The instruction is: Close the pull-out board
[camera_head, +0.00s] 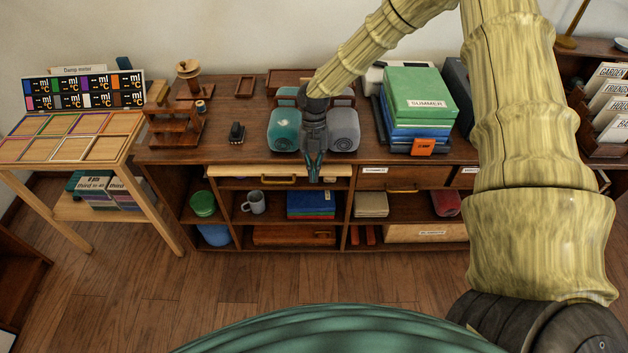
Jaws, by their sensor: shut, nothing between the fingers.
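The pull-out board (240,170) is a pale wooden strip under the top of the brown cabinet (222,140). It shows left of the middle and appears to stick out a little past the cabinet front. My gripper (314,178) is shut and empty, pointing down at the right part of the board's front edge. It hides a small piece of the board. I cannot tell whether the fingers touch it. A drawer (265,182) with a brass handle lies just below the board.
On the cabinet top, a teal and grey device (343,131) stands behind my gripper, with a stack of green and blue boxes (418,100) to the right. Shelves below hold a grey mug (253,202) and blue books (311,204). The floor in front (150,290) is clear.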

